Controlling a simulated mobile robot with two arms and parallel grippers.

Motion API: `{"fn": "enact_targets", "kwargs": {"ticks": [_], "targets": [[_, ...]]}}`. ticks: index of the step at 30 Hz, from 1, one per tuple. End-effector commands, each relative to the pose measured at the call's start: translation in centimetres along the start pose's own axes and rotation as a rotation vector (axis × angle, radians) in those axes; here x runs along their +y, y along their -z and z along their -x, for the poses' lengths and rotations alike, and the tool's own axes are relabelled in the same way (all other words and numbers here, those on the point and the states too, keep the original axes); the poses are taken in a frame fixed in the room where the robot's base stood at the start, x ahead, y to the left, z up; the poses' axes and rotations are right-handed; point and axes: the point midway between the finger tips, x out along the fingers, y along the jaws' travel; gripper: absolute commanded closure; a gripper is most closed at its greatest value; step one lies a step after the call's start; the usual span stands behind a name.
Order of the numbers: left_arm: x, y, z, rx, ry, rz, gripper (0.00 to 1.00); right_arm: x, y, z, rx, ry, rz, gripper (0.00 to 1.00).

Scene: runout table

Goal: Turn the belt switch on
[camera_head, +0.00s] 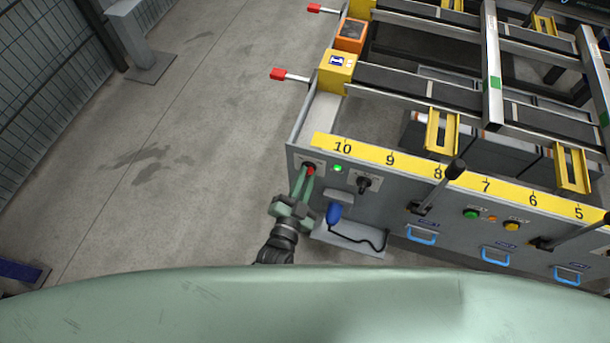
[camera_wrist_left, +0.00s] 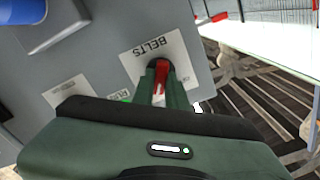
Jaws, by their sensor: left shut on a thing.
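The belt switch (camera_head: 311,170) is a small red handle on a dark round base at the left end of the grey front panel (camera_head: 400,205). In the left wrist view the red switch (camera_wrist_left: 161,68) sits beside a white label (camera_wrist_left: 151,55) reading "BELTS". My left gripper (camera_head: 306,172) reaches up to the panel from below, and its green fingers are shut on the switch. The fingers (camera_wrist_left: 163,84) hide part of the handle, so its exact angle is hard to tell. My right gripper is in neither view.
A lit green lamp (camera_head: 338,168) and a black knob (camera_head: 365,183) are just right of the switch. Black levers (camera_head: 456,170) stick out further right. The floor (camera_head: 190,160) to the left is clear.

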Motion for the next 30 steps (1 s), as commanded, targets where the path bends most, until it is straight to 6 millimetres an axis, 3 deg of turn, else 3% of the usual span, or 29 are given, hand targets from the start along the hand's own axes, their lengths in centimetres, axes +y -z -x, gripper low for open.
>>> {"fn": "enact_targets", "kwargs": {"ticks": [12,29,30], "targets": [[0.08,0.14,-0.08,0.002,0.001,-0.193,1.0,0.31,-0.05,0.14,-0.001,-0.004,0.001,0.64],[0.08,0.16,-0.09,0.003,0.001,-0.225,1.0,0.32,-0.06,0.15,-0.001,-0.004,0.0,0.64],[0.08,0.16,-0.09,0.003,0.001,-0.225,0.81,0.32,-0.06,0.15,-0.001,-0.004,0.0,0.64]]}}
